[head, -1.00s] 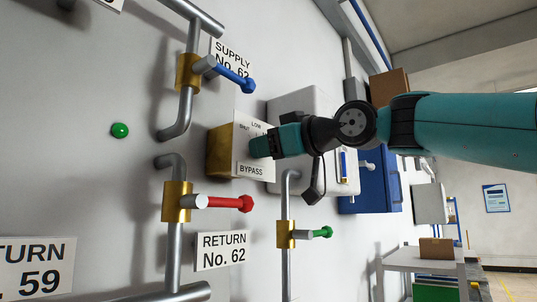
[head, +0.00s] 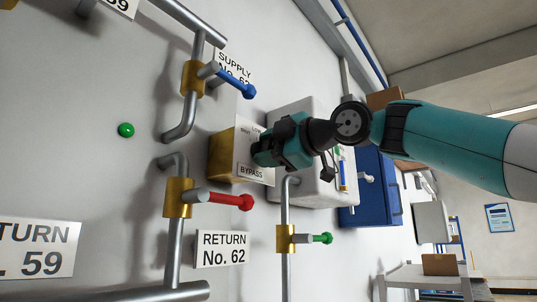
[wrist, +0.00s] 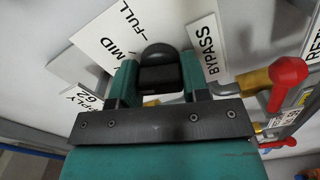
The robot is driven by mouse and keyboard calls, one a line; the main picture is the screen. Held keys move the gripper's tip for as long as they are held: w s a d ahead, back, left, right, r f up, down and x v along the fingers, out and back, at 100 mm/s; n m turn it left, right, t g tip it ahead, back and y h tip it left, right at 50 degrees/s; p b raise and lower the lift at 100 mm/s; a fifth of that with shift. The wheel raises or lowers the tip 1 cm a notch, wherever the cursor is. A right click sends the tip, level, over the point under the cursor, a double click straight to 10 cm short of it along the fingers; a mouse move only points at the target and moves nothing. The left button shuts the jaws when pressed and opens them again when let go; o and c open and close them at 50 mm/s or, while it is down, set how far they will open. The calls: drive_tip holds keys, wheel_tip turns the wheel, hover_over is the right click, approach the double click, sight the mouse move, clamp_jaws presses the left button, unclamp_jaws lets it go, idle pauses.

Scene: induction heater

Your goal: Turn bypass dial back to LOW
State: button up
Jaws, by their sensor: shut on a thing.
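The bypass box (head: 222,155) is a brass-sided block on the wall with a white face plate, marked LOW at its top and BYPASS (head: 252,170) at its bottom. The dial (wrist: 158,52) is a dark round knob, seen in the wrist view between the two teal fingers. My gripper (wrist: 158,76) is shut on it. In the head view my gripper (head: 266,155) covers the dial and part of the plate. The wrist view shows the MID and FULL marks on the plate (wrist: 108,38). The dial's pointer is not clear.
A blue-handled supply valve (head: 234,84) is above the box. A red-handled return valve (head: 230,199) is below it, and a green-handled valve (head: 308,238) is lower right. A grey box (head: 315,190) and a blue box (head: 372,190) are behind my gripper.

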drive_tip(key=shift+n+b, duration=0.35)
drive_tip(key=shift+n, duration=1.25)
drive_tip(key=o, duration=0.9)
drive_tip(key=b+v, duration=0.4)
drive_tip(key=v, duration=1.3)
drive_tip(key=shift+s+d+b, duration=0.15)
drive_tip(key=shift+s+b, duration=0.1)
drive_tip(key=shift+b, duration=0.05)
drive_tip(key=shift+f, duration=0.1)
